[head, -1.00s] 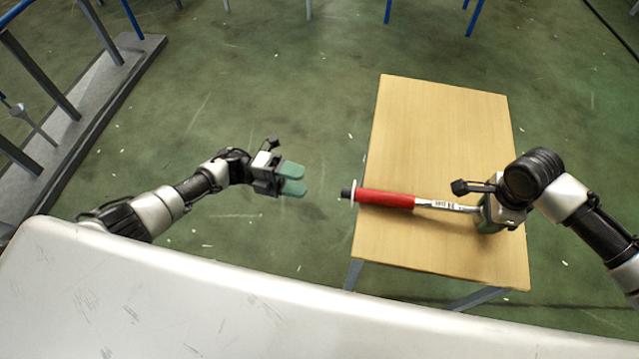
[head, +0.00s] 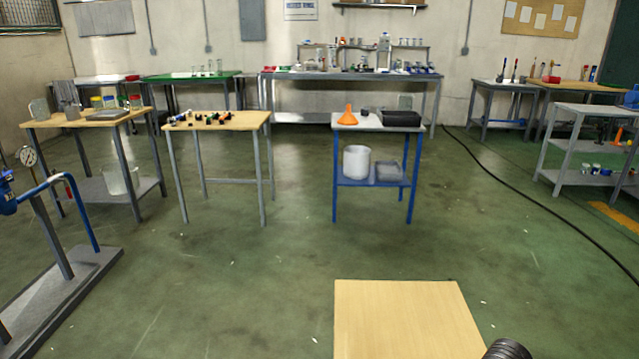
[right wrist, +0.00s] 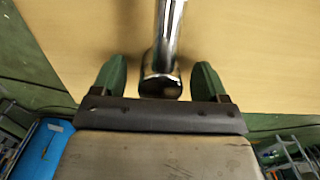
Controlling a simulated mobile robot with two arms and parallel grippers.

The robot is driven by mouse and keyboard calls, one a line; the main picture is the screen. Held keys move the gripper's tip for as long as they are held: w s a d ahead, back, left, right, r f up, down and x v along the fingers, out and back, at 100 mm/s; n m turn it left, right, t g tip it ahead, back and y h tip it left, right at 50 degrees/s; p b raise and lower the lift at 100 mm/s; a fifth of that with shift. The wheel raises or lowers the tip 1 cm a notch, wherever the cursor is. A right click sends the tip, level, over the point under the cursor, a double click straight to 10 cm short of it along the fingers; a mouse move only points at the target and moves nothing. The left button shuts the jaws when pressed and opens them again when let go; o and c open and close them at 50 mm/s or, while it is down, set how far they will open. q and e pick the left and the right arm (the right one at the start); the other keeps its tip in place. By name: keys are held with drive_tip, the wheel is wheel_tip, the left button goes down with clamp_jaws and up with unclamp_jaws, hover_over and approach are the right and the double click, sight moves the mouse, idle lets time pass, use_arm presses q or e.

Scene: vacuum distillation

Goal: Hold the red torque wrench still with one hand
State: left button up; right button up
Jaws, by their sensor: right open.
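The torque wrench shows in the right wrist view as a shiny metal shaft (right wrist: 168,35) with a rounded dark end. That end lies between the two green fingers of my right gripper (right wrist: 158,76). The fingers are open, with a gap on each side of the wrench. The wrench's red handle is out of view. The wooden table (head: 405,318) shows at the bottom of the head view, and its top also fills the upper right wrist view. My left gripper is not in view.
Beyond the table, the green floor (head: 270,270) is open. A blue-framed cart (head: 373,182) with an orange funnel (head: 348,116) stands farther back. A wooden-topped table (head: 218,121) with small parts stands left of it. A grey metal base (head: 65,300) is at the far left.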

wheel_tip(320, 180, up, 12)
idle(0.6)
